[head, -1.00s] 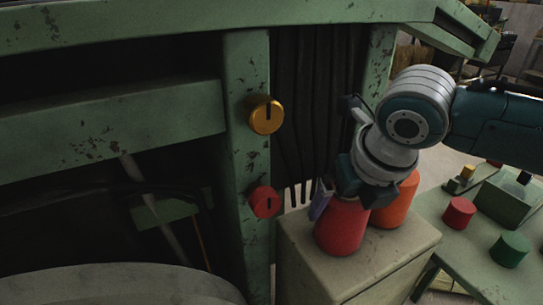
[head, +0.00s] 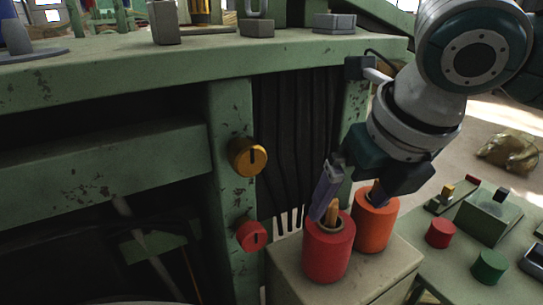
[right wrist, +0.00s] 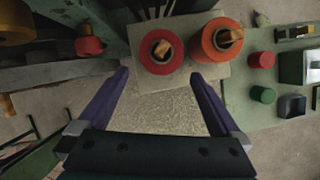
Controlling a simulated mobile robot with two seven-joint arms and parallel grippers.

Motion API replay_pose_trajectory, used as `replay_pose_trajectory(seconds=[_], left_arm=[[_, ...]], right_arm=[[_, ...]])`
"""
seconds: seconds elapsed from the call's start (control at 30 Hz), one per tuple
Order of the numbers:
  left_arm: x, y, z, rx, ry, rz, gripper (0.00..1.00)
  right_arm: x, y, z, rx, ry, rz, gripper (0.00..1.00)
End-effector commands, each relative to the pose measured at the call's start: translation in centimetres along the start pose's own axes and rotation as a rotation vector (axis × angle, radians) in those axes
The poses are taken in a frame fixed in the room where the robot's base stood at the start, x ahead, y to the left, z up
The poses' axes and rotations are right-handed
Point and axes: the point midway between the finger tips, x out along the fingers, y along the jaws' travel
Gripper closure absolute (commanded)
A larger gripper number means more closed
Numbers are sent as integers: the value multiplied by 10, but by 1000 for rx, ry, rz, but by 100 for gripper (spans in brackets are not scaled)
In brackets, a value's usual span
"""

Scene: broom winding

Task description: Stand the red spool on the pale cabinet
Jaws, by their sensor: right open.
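The red spool (head: 328,257) stands upright on top of the pale cabinet (head: 392,283), next to the orange spool (head: 376,226). A wooden core shows in the red spool's top. My right gripper (head: 352,203) is open and empty, just above the spools in the head view, with one purple finger in front of the red spool's upper rim. In the right wrist view the red spool (right wrist: 157,64) lies ahead of the open fingertips (right wrist: 159,75), clear of both. My left gripper is out of view.
A green machine frame (head: 232,115) with a yellow knob (head: 247,157) and a red knob (head: 251,235) stands left of the cabinet. A green bench (head: 450,270) at right carries a red button (head: 440,234) and a green button (head: 489,267).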

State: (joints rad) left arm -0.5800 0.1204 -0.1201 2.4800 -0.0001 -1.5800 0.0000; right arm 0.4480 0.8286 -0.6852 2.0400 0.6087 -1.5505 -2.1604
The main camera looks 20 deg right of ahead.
Motion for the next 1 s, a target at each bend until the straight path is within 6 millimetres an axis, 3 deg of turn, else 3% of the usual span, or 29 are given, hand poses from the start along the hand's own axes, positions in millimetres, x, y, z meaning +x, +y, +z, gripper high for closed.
replay_pose_trajectory(seconds=[0.17, 0.3, 0.37, 0.5, 0.6, 0.7, 0.83, 1.0], left_arm=[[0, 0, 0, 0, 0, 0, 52], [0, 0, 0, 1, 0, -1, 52], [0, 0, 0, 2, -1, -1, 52], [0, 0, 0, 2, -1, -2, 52], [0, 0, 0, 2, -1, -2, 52], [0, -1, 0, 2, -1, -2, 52], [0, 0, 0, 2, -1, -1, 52], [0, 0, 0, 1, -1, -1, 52]], right_arm=[[2, 29, -31, 286, 30, 73, 0], [2, 60, -74, 859, 104, 146, 0], [0, 66, -91, 1154, 142, 154, 0], [-6, 60, -128, 1843, 208, 98, 0], [-9, 45, -151, 2260, 204, 21, 0], [-13, 30, -169, 2556, 170, -50, 0], [-15, 18, -180, 2753, 127, -100, 0], [-16, 15, -182, 2795, 116, -110, 0]])
